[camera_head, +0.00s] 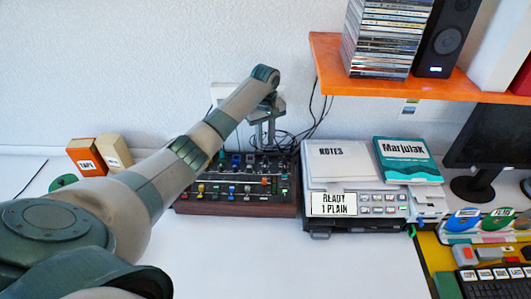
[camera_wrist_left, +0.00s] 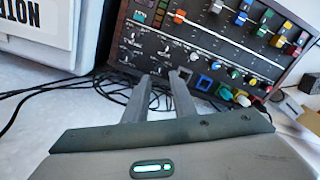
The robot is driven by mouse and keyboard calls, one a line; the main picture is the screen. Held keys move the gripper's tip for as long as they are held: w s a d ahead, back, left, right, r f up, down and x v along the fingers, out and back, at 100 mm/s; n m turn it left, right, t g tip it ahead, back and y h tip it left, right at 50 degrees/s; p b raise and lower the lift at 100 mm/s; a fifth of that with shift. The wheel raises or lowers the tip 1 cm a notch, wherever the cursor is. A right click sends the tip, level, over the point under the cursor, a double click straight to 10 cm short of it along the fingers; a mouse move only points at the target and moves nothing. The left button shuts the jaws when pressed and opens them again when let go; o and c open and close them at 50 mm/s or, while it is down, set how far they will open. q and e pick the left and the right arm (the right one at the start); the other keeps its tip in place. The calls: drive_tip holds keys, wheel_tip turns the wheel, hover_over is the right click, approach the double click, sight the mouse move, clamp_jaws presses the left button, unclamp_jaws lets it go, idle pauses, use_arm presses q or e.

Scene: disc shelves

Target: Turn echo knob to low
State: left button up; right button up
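The dark mixer with a wooden case (camera_head: 237,208) stands on the white table, with rows of coloured knobs and sliders. It fills the upper part of the left wrist view (camera_wrist_left: 205,45). Small dark knobs with white markings (camera_wrist_left: 132,40) sit in its panel near my fingertips. The labels are too small to read, so I cannot tell which is the echo knob. My left gripper (camera_wrist_left: 160,78) is at the mixer's edge, its two fingers apart with nothing between them. In the head view the left gripper (camera_head: 263,132) is above the mixer's back right part. My right gripper is not in view.
A printer (camera_head: 375,206) with a notes stack (camera_head: 338,160) and a teal book (camera_head: 407,160) stands right of the mixer. Black cables (camera_head: 300,137) lie behind it. An orange shelf (camera_head: 385,80) overhangs at upper right. The table in front is clear.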

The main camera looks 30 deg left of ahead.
sight(266, 158)
use_arm(q)
wheel_tip(266, 158, down, 8)
drive_tip(key=shift+r+p, duration=0.2)
drive_tip(key=shift+p, duration=0.3)
clamp_jaws()
